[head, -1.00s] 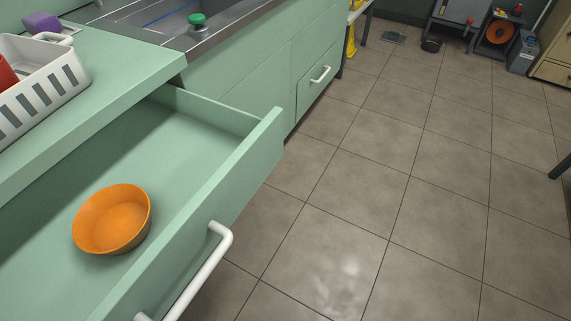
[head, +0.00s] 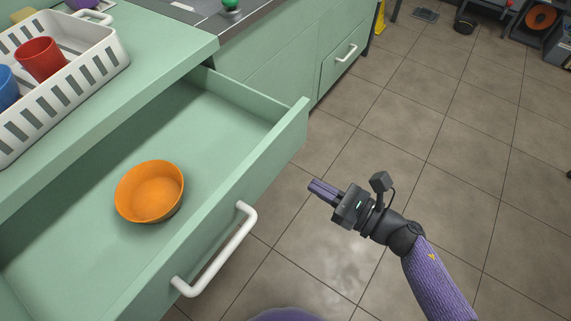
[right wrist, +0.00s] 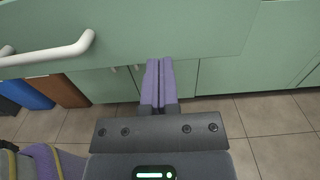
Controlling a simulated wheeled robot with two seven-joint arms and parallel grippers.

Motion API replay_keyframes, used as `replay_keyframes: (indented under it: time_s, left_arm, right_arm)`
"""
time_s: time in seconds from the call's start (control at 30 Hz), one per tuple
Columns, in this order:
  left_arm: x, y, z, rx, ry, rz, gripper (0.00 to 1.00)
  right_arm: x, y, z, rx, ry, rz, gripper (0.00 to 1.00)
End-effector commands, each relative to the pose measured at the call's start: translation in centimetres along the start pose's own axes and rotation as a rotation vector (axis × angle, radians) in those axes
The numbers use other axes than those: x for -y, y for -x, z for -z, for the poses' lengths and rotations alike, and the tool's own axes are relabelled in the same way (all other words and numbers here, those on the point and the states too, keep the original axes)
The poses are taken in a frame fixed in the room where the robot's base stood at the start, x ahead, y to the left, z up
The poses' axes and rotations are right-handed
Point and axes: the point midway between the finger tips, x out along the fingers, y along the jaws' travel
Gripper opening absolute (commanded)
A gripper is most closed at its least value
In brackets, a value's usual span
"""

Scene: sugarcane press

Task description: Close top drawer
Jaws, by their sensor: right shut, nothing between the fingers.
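The top drawer (head: 240,190) is a pale green drawer pulled well out of the counter in the head view. It has a white bar handle (head: 222,256) on its front. An orange bowl (head: 150,192) sits inside it. My right gripper (head: 312,188) is shut and empty, in front of the drawer front near its far end, to the right of the handle. In the right wrist view the shut fingers (right wrist: 158,64) point at the green drawer front (right wrist: 180,28), with the handle (right wrist: 50,54) to the left. I cannot tell whether they touch it. My left gripper is not in view.
A white slotted basket (head: 75,95) with a red cup (head: 41,60) and a blue cup stands on the green countertop (head: 150,75). A sink with a green-topped item (head: 231,5) lies beyond.

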Motion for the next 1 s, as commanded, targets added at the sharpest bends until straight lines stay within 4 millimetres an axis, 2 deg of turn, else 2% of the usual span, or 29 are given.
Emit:
replay_keyframes:
  time_s: [0.2, 0.4, 0.53, 1.0]
  left_arm:
    - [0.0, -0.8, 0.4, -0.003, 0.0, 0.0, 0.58]
    - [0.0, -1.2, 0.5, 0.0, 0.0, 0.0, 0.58]
    - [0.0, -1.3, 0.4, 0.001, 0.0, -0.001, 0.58]
    - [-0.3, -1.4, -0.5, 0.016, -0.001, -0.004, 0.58]
  right_arm:
    - [0.0, -4.7, 0.1, 0.003, -0.002, 0.0, 0.0]
    - [0.0, -7.5, 0.2, 0.0, -0.003, 0.003, 0.0]
    - [0.0, -8.2, 0.1, -0.001, -0.004, 0.002, 0.0]
    - [0.0, -8.5, 0.1, -0.001, -0.004, 0.003, 0.0]
